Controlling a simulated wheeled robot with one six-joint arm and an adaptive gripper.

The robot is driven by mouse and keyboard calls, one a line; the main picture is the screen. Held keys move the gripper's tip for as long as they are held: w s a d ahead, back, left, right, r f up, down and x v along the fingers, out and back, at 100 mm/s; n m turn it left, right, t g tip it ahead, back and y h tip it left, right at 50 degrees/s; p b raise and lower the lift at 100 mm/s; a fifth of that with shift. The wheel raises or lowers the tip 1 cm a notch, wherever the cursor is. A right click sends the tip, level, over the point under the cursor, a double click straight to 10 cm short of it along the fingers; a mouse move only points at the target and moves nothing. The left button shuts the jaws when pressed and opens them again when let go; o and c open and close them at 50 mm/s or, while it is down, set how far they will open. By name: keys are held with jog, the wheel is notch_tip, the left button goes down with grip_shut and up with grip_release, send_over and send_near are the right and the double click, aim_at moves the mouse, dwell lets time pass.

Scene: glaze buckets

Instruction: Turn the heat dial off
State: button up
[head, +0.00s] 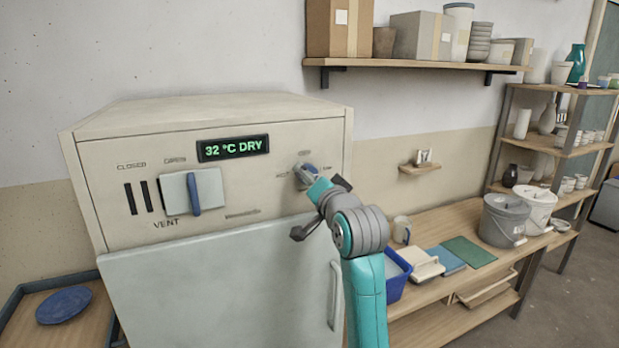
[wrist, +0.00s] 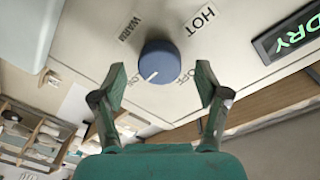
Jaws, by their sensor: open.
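The heat dial (wrist: 159,62) is a round blue knob with a white pointer line on the pale front panel, in the upper middle of the wrist view. The pointer faces down and left, nearer the partly hidden label at lower left than OFF at lower right. WARM and HOT are printed above. My gripper (wrist: 161,78) is open, with one finger on each side of the dial and a gap visible on both sides. In the head view, my gripper (head: 311,180) is at the panel's right part and partly hides the blue dial (head: 311,168).
The display (head: 233,148) reads 32 °C DRY. A vent slider (head: 193,193) with a blue handle is at the panel's left. Below is a door with a handle (head: 335,295). A bench (head: 440,225) with a mug, a blue bin and buckets stands at right.

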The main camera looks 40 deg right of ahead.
jog(key=shift+x, duration=0.95)
jog(key=c, duration=1.2)
jog(key=shift+o, duration=0.2)
